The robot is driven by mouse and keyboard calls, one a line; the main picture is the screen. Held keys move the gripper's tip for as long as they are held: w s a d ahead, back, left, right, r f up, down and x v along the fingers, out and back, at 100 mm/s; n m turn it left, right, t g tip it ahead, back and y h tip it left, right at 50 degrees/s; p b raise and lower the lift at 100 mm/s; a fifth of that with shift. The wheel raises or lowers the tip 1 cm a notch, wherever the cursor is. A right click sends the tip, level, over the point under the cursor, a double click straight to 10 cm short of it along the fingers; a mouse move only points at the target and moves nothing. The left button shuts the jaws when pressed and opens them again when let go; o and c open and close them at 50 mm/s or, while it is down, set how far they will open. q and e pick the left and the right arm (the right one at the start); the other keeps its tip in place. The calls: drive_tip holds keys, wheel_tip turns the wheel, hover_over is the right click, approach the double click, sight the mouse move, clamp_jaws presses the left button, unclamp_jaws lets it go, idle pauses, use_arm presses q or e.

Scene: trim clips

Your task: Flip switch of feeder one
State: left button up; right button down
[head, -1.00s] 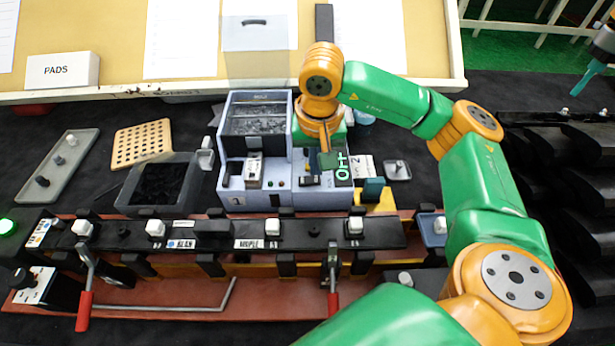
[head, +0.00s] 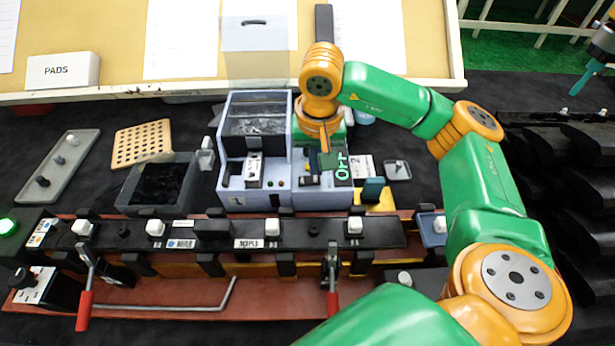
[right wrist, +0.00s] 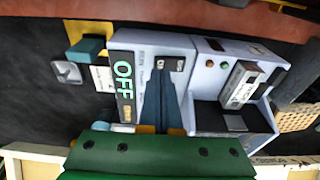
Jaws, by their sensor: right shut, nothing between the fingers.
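The pale blue-grey feeder (head: 237,200) marked 1 stands at the middle of the bench, with an open hopper at its top. Beside it on the right is a switch panel (head: 322,200), partly hidden by my right arm; it also shows in the right wrist view (right wrist: 158,56). A dark sign (right wrist: 123,85) on it reads OFF in green letters. My right gripper (right wrist: 165,82) is shut and empty, its dark blue fingers at the panel by two small dark switch marks. I cannot tell whether they touch. My left gripper is not in view.
A black rail (head: 330,235) with white knobs and red-handled levers runs in front. A bin of dark pieces (head: 185,160), a perforated tan board (head: 140,143) and a grey tray (head: 55,172) lie to the left. A yellow block (head: 378,205) stands close on the right.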

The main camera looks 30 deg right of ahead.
sight(316, 180)
drive_tip(key=shift+f+b, duration=0.85)
drive_tip(key=shift+f, duration=0.05)
idle(0.6)
drive_tip(key=shift+r, duration=0.1)
wheel_tip(316, 180, up, 7)
drive_tip(key=p, duration=0.5)
drive_tip(key=shift+p, duration=0.35)
